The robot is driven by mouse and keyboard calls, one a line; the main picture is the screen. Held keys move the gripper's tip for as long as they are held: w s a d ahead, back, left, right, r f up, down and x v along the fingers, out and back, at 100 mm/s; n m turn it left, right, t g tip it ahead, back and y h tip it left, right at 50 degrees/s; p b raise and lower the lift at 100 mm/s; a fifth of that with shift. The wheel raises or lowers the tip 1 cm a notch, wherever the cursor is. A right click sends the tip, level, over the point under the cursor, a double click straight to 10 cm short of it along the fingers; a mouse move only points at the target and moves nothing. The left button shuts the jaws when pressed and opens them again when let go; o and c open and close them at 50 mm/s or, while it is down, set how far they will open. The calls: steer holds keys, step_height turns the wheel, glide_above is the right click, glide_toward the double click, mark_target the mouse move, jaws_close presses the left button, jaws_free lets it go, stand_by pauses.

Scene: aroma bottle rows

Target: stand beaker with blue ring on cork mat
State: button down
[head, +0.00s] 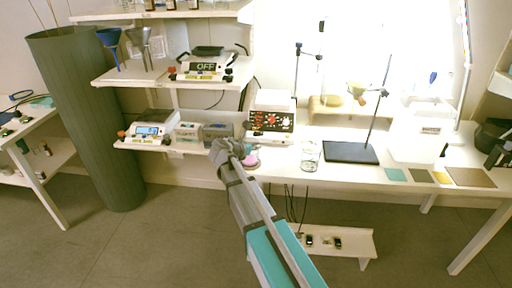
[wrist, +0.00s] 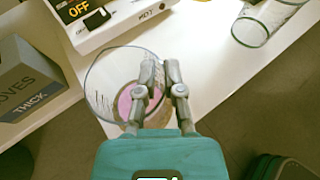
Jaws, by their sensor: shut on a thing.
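My gripper (wrist: 152,92) is shut on the wall of a clear glass beaker (wrist: 108,70) at the table's front edge. A round pink patch (wrist: 128,100) shows at the beaker's base; I cannot tell whether it is inside or underneath. I cannot clearly make out a blue ring on it. In the head view my gripper (head: 228,150) partly hides this spot, and pink shows beside it.
Another clear glass vessel (head: 311,156) stands to the right of my gripper; it also shows in the wrist view (wrist: 262,22). A dark stand base (head: 350,153) with a rod lies beyond it. A device with a red-lit panel (head: 271,121) stands behind. A gloves box (wrist: 25,80) is at left.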

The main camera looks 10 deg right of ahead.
steer(key=c, duration=0.8)
jaws_free()
steer(key=shift+o, duration=0.2)
steer(key=shift+r+p, duration=0.2)
steer(key=shift+p, duration=0.1)
steer(key=p+v, duration=0.4)
steer(key=v, duration=0.8)
steer(key=shift+f, duration=0.2)
